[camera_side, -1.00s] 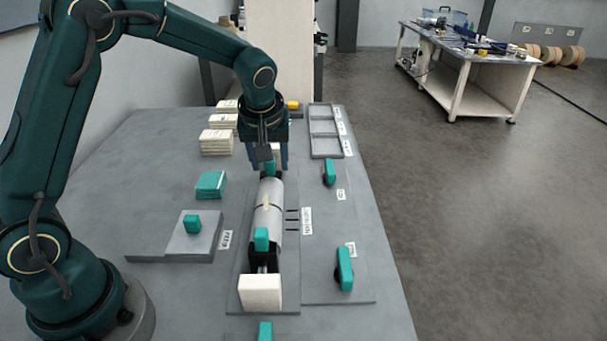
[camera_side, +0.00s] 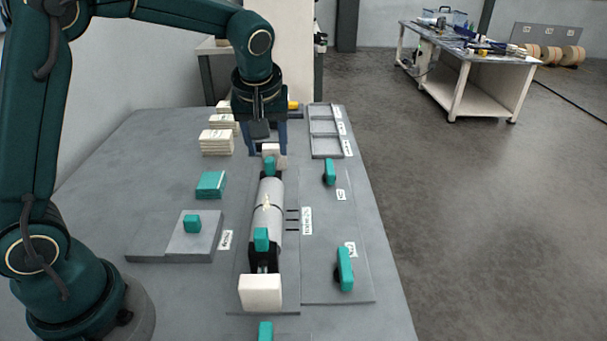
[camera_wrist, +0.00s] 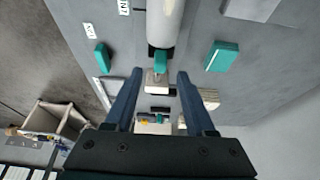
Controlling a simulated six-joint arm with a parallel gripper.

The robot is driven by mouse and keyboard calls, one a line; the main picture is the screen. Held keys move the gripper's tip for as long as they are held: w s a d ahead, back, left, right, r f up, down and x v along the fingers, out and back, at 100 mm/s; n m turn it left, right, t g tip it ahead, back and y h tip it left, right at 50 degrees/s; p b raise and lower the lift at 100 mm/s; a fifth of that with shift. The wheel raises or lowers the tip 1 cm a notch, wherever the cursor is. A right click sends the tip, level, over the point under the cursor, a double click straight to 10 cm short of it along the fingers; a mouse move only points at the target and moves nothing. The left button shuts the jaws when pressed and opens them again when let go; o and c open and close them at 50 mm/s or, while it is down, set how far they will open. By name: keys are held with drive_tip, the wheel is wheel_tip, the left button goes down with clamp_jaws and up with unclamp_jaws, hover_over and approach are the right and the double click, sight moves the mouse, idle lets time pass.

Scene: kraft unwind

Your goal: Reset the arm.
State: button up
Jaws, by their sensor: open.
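My gripper (camera_side: 267,150) is open and empty. In the side view it hangs above the far end of the grey roll (camera_side: 268,205), behind the far teal knob (camera_side: 269,167). In the wrist view its two blue fingers (camera_wrist: 160,74) stand apart, with the far white block (camera_wrist: 154,80) showing between them in the picture. The roll (camera_wrist: 164,20) runs up out of the wrist view, with a teal knob (camera_wrist: 160,62) at its end. In the side view a near teal knob (camera_side: 261,239) and a near white block (camera_side: 261,292) stand at the roll's other end.
Teal handles (camera_side: 329,173) and (camera_side: 345,268) stand on the plate right of the roll. A teal stack (camera_side: 211,184), a grey pad with a teal knob (camera_side: 192,223) and white stacks (camera_side: 216,142) lie left. A grey tray (camera_side: 325,155) lies at the back right.

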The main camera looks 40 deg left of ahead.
drive_tip(key=shift+r, duration=0.4)
drive_tip(key=s+r+t, duration=0.2)
drive_tip(key=s+r, duration=0.1)
drive_tip(key=r, duration=0.2)
drive_tip(key=s+d+f+m+h, duration=0.1)
drive_tip(key=s+d+m, duration=0.2)
drive_tip(key=s, duration=0.5)
drive_tip(key=s+d+f+m+h, duration=0.1)
drive_tip(key=s+d+m+h, duration=0.1)
drive_tip(key=s+m, duration=0.4)
drive_tip(key=shift+s+d+f, duration=0.4)
drive_tip(key=shift+s+d, duration=0.25)
drive_tip(key=shift+s, duration=0.35)
